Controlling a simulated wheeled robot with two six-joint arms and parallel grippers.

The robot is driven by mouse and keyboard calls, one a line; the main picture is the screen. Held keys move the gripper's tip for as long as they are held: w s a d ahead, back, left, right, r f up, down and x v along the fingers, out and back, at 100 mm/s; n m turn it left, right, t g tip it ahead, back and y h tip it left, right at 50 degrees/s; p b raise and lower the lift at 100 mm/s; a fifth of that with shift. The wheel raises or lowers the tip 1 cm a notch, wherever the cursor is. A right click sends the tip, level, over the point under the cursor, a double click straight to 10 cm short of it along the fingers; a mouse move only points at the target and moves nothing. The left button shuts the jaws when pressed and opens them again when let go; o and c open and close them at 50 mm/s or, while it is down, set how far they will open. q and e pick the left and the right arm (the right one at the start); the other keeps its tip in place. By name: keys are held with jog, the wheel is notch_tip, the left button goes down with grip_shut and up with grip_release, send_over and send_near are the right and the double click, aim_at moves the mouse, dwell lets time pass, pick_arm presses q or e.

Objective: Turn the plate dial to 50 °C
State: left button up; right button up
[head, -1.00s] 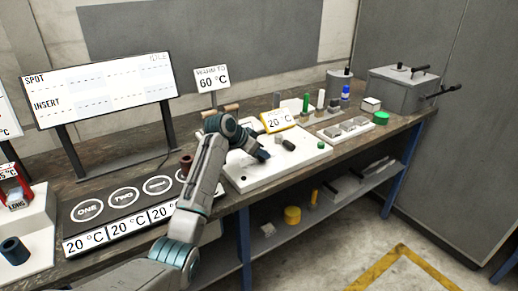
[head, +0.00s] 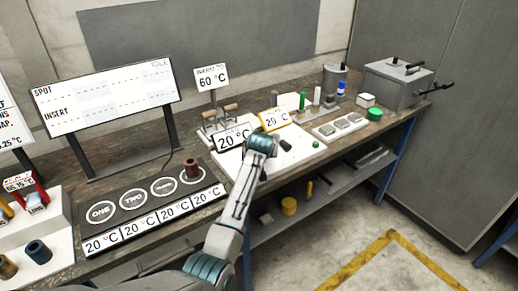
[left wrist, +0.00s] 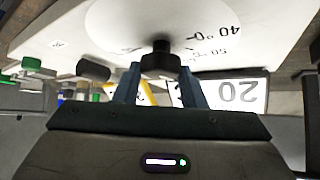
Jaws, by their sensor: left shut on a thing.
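In the left wrist view, the dial shows as a white disc (left wrist: 112,22) with black marks, upside down; 40 °C and 50 °C can be read on its right. A dark knob (left wrist: 160,62) stands at its middle. My left gripper (left wrist: 160,72) is shut on this knob, one finger on each side. In the head view, my left arm reaches to the white plate (head: 308,150) and hides the dial and my fingertips (head: 262,140). A 20 °C display (head: 233,139) stands beside my wrist. My right gripper is in neither view.
A yellow-framed 20 °C display (head: 275,118) stands behind my wrist. A dark cylinder (head: 286,145) lies on the white plate. A brown spool (head: 192,167) stands on the row of numbered spots to the left.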

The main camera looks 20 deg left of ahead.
pick_arm(q)
jog(key=n+y, duration=0.1)
jog(key=n+y+b, duration=0.1)
jog(key=shift+w+d+n+g, duration=0.15)
jog(key=shift+n+g, duration=0.25)
jog(key=shift+d+n+g+y+b, duration=0.1)
jog(key=shift+n+g+y+b, duration=0.55)
jog(key=shift+n, duration=0.3)
jog(key=shift+n+g+y+b, duration=0.4)
jog(key=shift+n+b, duration=0.3)
jog(key=shift+n, duration=0.25)
jog(key=o, duration=1)
jog(key=shift+d, duration=0.1)
